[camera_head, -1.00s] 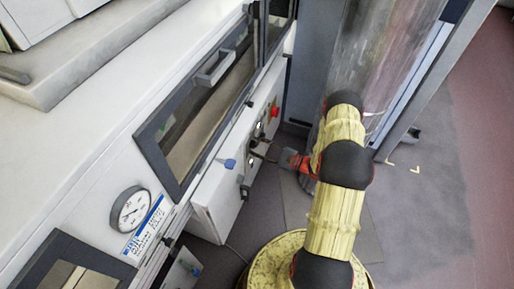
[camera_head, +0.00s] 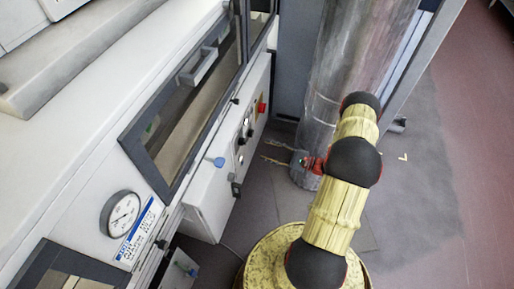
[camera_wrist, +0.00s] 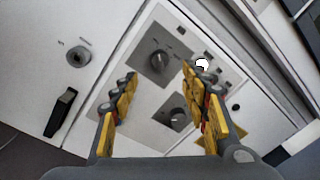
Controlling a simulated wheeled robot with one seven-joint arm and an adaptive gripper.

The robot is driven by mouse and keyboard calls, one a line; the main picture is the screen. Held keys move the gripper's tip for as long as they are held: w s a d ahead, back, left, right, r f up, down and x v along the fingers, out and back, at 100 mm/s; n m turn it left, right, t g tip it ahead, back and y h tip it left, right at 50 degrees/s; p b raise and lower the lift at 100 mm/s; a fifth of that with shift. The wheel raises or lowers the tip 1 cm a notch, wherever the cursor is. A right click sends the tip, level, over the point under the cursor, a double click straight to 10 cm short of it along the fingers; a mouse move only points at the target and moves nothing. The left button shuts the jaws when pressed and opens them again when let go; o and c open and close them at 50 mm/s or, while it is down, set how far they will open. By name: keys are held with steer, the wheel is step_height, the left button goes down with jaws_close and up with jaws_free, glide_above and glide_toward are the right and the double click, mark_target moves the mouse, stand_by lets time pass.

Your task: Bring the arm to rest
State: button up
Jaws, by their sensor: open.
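My gripper (camera_head: 263,150) is small in the head view, to the right of the machine's control panel (camera_head: 243,150). Its two fingers point left toward the panel, with a visible gap between them and the panel face. In the wrist view my gripper (camera_wrist: 160,80) is open, with the yellow-and-grey fingers wide apart and nothing between them. Beyond the fingers are a dark upper knob (camera_wrist: 158,62) and a lower knob (camera_wrist: 178,114) on the panel. My yellow arm with black joints reaches forward from the bottom of the head view.
A red button (camera_head: 262,107) and a blue-ended knob (camera_head: 217,162) are on the machine's front. A windowed door with a handle (camera_head: 199,67) and a round gauge (camera_head: 120,213) are nearby. A grey cylindrical column (camera_head: 355,60) stands behind the arm. Floor at right is clear.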

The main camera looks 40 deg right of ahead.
steer(key=shift+v, duration=0.9)
